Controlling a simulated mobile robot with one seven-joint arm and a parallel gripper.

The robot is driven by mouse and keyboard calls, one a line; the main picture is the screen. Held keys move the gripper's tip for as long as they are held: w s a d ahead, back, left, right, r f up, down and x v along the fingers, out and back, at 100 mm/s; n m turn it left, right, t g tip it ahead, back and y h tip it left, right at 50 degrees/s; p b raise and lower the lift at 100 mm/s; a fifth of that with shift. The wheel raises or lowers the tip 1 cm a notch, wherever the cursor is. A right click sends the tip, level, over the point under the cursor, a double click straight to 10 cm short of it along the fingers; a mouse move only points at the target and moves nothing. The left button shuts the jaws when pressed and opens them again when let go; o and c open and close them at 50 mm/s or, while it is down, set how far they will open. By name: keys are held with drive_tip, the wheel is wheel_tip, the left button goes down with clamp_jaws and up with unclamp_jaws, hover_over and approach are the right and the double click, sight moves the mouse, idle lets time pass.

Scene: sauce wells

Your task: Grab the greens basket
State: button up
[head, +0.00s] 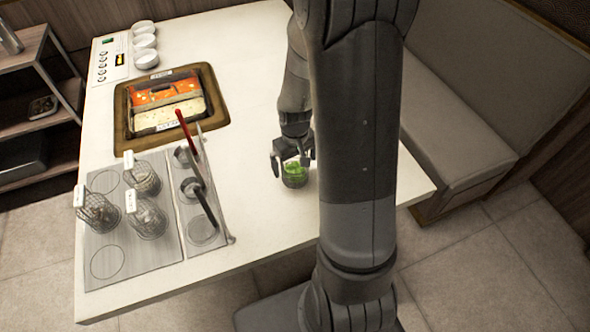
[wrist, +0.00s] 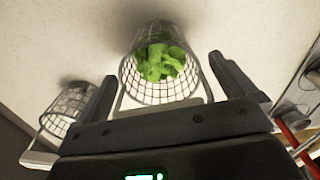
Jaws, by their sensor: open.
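The greens basket (head: 295,180) is a small wire basket holding bright green leaves, standing on the white table just left of my large arm link in the head view. In the wrist view, the greens basket (wrist: 160,92) is in the upper middle, between my spread fingers, with its light handle reaching towards my palm. My gripper (head: 293,153) is open over the basket, one finger to each side. In the wrist view, my gripper (wrist: 162,75) shows a gap between each finger and the wire. Whether anything touches is unclear.
A second wire basket (wrist: 68,108) stands at left in the wrist view. Several wire baskets sit on the grey plate (head: 108,263) at left. A divided pot (head: 122,120) and a ladle with a red handle (head: 185,132) are behind. A bench (head: 455,135) is at right.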

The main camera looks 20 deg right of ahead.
drive_tip(key=shift+c, duration=0.6)
drive_tip(key=c, duration=1.1)
drive_tip(key=shift+r, duration=0.15)
